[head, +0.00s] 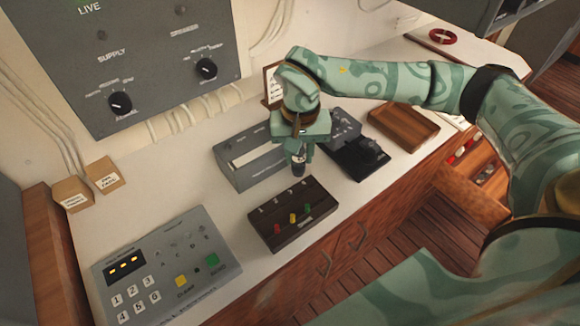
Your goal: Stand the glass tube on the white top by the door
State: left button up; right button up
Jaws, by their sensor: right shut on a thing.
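My right gripper (299,158) is above the middle of the white top (185,180), pointing down. It is shut on a small dark upright piece with a pale band, which looks like the glass tube (299,168). The fingers hide much of it, and its glass cannot be made out. It shows just behind the far edge of a dark box (292,216) with red, yellow and green pieces on its lid. Whether its lower end touches anything, I cannot tell. No door is clearly seen. My left gripper is not in view.
A keypad panel (165,268) is front left, with two small cardboard boxes (104,174) behind. A grey slotted unit (248,155), a black device (358,157) and a wooden tray (403,127) surround the gripper. A red ring (443,36) lies far right. The top is bare left of centre.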

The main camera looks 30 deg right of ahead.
jog(key=shift+w+a+f, duration=0.3)
jog(key=shift+a+f, duration=0.15)
jog(key=shift+f, duration=0.2)
jog(key=f, duration=0.2)
jog(key=f+b, duration=0.1)
jog(key=shift+w+a+f, duration=0.15)
jog(key=shift+w+f, duration=0.05)
jog(key=shift+f, duration=0.15)
jog(key=o, duration=1)
jog(key=shift+c, duration=0.2)
